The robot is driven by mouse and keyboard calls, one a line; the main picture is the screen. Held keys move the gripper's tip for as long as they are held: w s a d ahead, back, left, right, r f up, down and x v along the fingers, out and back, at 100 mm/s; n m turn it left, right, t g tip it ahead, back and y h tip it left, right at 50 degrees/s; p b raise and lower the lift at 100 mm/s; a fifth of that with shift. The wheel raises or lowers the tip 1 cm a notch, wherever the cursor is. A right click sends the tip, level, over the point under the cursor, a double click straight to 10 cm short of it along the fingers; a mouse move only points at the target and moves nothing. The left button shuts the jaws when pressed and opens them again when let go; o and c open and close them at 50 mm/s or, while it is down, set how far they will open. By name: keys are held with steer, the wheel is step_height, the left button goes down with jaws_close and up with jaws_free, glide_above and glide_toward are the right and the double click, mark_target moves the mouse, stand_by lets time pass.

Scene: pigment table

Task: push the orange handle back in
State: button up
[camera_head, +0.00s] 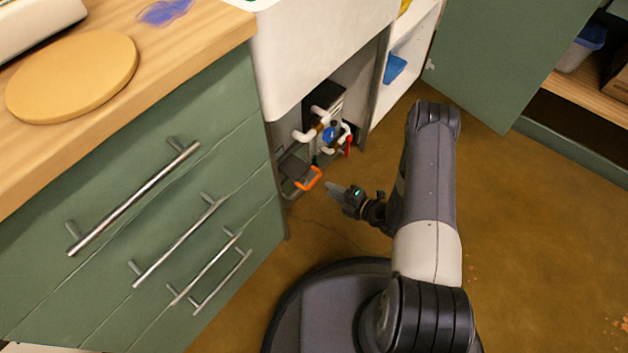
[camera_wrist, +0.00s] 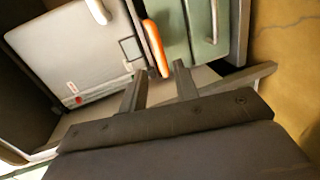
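The orange handle (camera_head: 309,180) is a loop on the front of a dark box (camera_head: 294,167) low in the opening under the white sink. In the wrist view the orange handle (camera_wrist: 157,48) is a slanted bar just beyond my fingertips, roughly in line with the gap between them. My gripper (camera_head: 333,188) is to the right of the handle in the head view, with a small space between them. In the wrist view my gripper (camera_wrist: 160,80) has its two fingers apart and nothing between them. I cannot tell how far the handle sticks out.
White pipes with red and blue valves (camera_head: 330,133) are above and behind the handle. A green drawer cabinet (camera_head: 150,220) with metal bar handles stands to the left. An open green door (camera_head: 505,55) is at the back right. Brown floor (camera_head: 540,240) is clear on the right.

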mark_target(314, 181)
steer(key=b+x, duration=0.2)
steer(key=x, duration=0.6)
steer(key=shift+c, duration=0.3)
jaws_close()
